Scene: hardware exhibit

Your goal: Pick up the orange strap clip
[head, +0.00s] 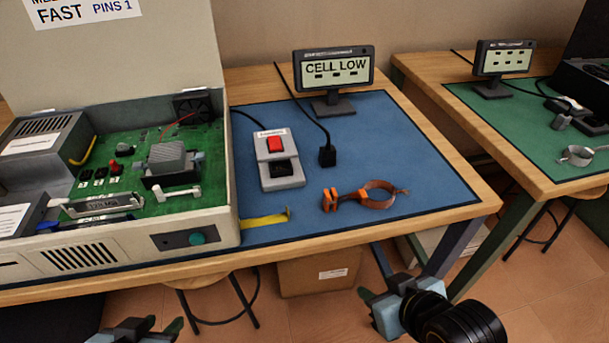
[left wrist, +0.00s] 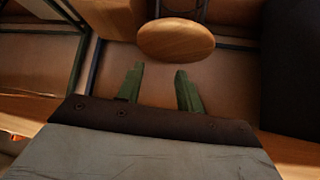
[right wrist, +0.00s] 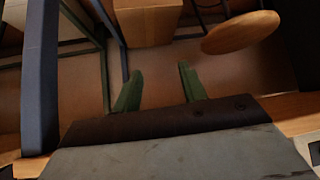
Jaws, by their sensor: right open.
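The orange strap clip (head: 358,196) lies on the blue mat (head: 420,170) near the front right of the table. It has orange blocks at its left end and a brownish-orange ring-shaped strap on the right. My right gripper (head: 367,296) is below and in front of the table edge, apart from the clip. In the right wrist view its fingers (right wrist: 159,70) are spread with nothing between them. My left gripper (head: 160,327) is low at the bottom left of the head view. In the left wrist view its fingers (left wrist: 158,72) are apart and empty.
A grey switch box (head: 278,172) with a red button, a black plug (head: 327,156) and a yellow strip (head: 265,218) lie on the mat. A display (head: 334,69) reading CELL LOW stands behind. An open case (head: 150,235) fills the left. Stools and a cardboard box (head: 318,275) are underneath.

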